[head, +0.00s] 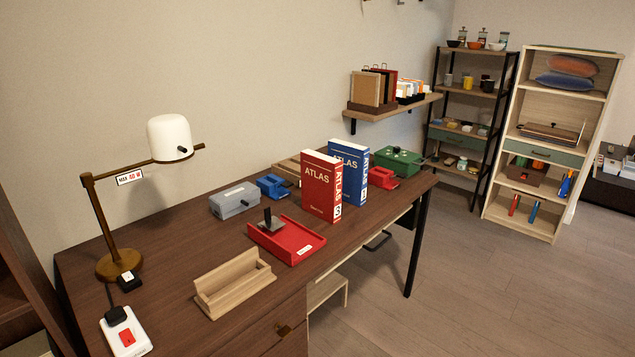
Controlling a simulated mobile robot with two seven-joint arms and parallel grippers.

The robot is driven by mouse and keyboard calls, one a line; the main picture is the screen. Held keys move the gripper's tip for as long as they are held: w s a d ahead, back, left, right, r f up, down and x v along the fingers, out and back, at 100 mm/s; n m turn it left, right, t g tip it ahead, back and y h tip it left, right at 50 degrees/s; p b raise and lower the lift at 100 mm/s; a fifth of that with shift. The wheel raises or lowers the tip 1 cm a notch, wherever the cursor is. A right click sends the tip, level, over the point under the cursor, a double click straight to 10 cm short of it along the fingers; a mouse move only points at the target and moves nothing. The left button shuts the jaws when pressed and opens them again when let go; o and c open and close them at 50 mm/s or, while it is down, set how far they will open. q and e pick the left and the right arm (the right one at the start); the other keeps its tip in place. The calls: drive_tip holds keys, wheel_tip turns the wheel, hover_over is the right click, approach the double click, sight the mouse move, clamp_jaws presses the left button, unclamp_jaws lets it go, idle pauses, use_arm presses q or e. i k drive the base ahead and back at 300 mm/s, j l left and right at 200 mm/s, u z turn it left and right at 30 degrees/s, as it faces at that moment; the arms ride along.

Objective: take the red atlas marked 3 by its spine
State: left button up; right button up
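The red atlas (319,187) stands upright on the brown desk (190,268) in the head view. Its front cover reads ATLAS, and its white-labelled spine on the right side carries a 3. A blue atlas (348,168) stands upright just behind it and to its right, partly hidden by it. Neither of my grippers is in view.
A red tray with a dark upright handle (286,240) lies in front of the red atlas. A wooden holder (234,282), grey box (234,200), lamp (171,137) and power strip (125,334) are also on the desk. A green box (398,161) stands behind. Floor at right is clear.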

sight(321, 175)
drive_tip(key=i+l+u, duration=0.15)
drive_tip(key=l, duration=0.2)
drive_tip(key=i+l+u, duration=0.1)
drive_tip(key=i+l, duration=0.15)
drive_tip(key=i+l+u, duration=0.15)
drive_tip(key=l, duration=0.3)
drive_tip(key=i+l+u, duration=0.15)
drive_tip(key=l, duration=0.25)
drive_tip(key=i+l+u, duration=0.15)
drive_tip(key=l, duration=0.25)
drive_tip(key=l+u, duration=0.1)
drive_tip(key=l, duration=0.3)
drive_tip(key=i+l+u, duration=0.15)
drive_tip(key=l, duration=0.3)
